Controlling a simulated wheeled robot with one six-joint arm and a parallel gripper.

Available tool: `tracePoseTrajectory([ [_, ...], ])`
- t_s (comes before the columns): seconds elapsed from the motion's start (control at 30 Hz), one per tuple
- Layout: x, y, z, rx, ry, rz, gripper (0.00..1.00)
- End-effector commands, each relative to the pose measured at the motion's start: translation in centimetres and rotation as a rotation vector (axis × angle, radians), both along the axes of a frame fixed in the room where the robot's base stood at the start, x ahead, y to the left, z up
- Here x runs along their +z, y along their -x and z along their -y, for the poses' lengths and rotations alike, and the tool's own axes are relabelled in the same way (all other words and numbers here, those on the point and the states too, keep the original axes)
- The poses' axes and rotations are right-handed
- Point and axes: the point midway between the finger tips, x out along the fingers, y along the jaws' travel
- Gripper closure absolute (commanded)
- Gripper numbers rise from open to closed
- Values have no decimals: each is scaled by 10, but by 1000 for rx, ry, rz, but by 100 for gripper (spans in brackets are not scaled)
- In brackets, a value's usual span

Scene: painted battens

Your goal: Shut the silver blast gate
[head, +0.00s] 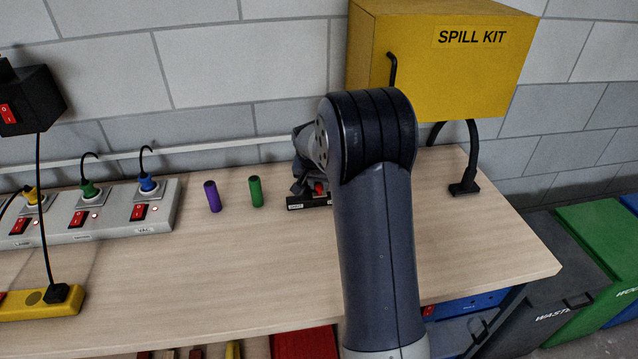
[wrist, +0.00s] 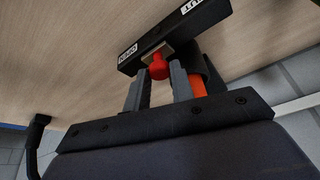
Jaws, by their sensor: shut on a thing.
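A black bar with white labels (wrist: 172,36) lies on the bench; one label reads OPEN and the other, cut off, ends in UT. A red knob (wrist: 158,68) stands out from the bar near the OPEN label, on a small metallic piece. My gripper (wrist: 160,82) has its two grey fingers on either side of the red knob, shut on it. In the head view the bar (head: 308,203) and my gripper (head: 308,180) are partly hidden behind my arm. I see only part of the blast gate's body. An orange cylinder (wrist: 197,85) shows beside the right finger.
A purple cylinder (head: 212,197) and a green cylinder (head: 256,192) stand left of the bar. A power strip (head: 110,212) with plugs lies further left. A yellow spill kit box (head: 450,60) is behind my arm. The front middle of the bench (head: 230,275) is clear.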

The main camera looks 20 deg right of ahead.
Motion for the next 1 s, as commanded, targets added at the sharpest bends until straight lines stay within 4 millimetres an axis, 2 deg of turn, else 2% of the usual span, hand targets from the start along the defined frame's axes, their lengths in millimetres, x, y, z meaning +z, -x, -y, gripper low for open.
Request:
tracePoseTrajectory([
  [0.33, -2, -10, -49, 4, -1, 0, 100],
  [0.67, 0, -11, -55, 1, -3, -1, 100],
  [0.7, 0, -11, -55, 1, -3, 0, 76],
  [0.93, 0, -11, -54, 1, -2, 0, 57],
  [1.0, 0, -11, -54, 0, -1, 0, 55],
])
